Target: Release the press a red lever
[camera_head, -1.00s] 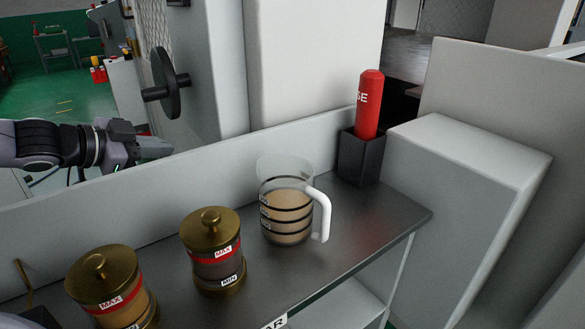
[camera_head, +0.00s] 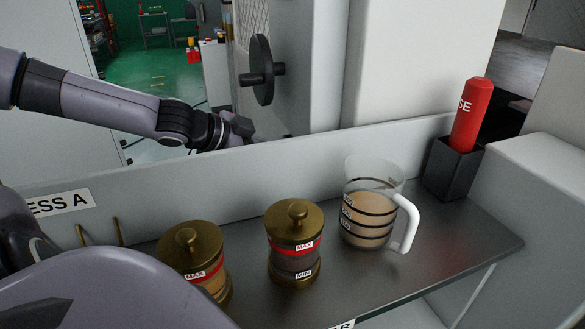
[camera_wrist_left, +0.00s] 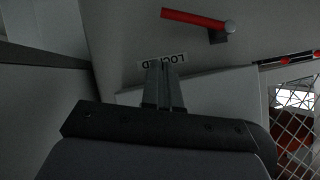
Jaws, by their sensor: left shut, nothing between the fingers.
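The red lever (camera_wrist_left: 195,19) shows at the top of the left wrist view. It lies nearly level, tilted slightly, with a grey round end at its right, on a pale panel. A white label reading LOCKED (camera_wrist_left: 183,65) appears upside down below it, partly hidden by my fingers. My left gripper (camera_wrist_left: 163,66) is shut and empty, its tips over the label and apart from the lever in the picture. In the head view my left gripper (camera_head: 238,130) is beyond the shelf's back wall, its tips partly hidden. The lever is not visible there. My right gripper is not in view.
A dark wheel (camera_head: 261,70) on a shaft stands close to my left gripper. The shelf (camera_head: 440,260) holds two brass-lidded jars (camera_head: 293,246), a measuring jug (camera_head: 372,230) and a red bottle (camera_head: 472,115) in a dark holder. A PRESS A label (camera_head: 58,202) is on the shelf wall.

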